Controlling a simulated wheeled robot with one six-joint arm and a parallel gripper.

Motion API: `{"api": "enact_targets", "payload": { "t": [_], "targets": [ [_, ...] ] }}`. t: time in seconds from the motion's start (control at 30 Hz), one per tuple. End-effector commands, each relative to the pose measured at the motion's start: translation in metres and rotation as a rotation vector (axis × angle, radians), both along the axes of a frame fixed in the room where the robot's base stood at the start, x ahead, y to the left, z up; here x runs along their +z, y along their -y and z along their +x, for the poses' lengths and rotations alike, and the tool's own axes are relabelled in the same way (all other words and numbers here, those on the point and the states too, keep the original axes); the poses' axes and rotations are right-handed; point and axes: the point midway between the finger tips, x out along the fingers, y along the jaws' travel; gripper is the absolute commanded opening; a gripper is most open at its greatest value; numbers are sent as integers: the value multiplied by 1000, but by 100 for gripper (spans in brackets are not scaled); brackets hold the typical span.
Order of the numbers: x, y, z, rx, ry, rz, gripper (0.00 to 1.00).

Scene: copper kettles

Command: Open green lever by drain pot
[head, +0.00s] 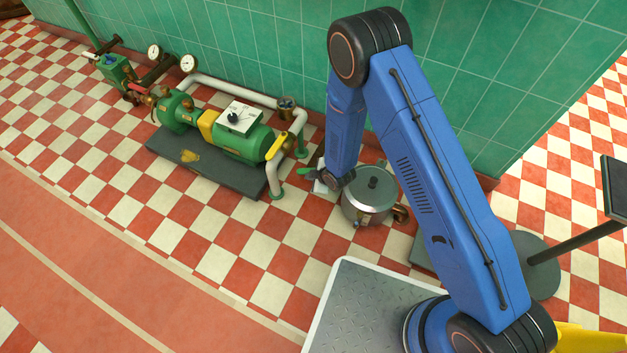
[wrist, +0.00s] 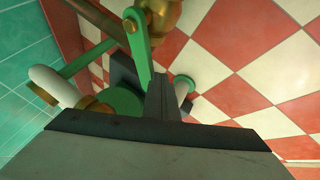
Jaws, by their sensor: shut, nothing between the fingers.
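The drain pot (head: 368,203), a grey metal pot with a lid and dark knob, stands on the checkered floor beside my forearm in the head view. The green lever (head: 307,173) shows as a small strip left of my wrist. In the wrist view the green lever (wrist: 143,50) hangs from a brass fitting (wrist: 163,14). My gripper (wrist: 161,92) is shut and empty, its dark fingers right at the lever's lower end. I cannot tell whether they touch. In the head view my gripper is mostly hidden around the wrist.
A green pump (head: 245,140) with white pipes stands on a dark plinth (head: 205,170) to the left. A yellow lever (head: 277,146) sits on its near pipe. The green tiled wall (head: 270,45) is close behind. Checkered floor is free in front.

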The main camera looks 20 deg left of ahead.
Motion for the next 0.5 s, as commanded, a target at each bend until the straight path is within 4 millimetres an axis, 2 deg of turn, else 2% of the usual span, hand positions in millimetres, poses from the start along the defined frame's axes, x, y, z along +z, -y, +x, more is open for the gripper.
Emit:
{"api": "enact_targets", "payload": {
  "t": [0.3, 0.5],
  "targets": [
    [0, -14, 13, -218, 0, 1, 0],
    [0, -19, 21, -246, 0, 1, 0]
  ]
}}
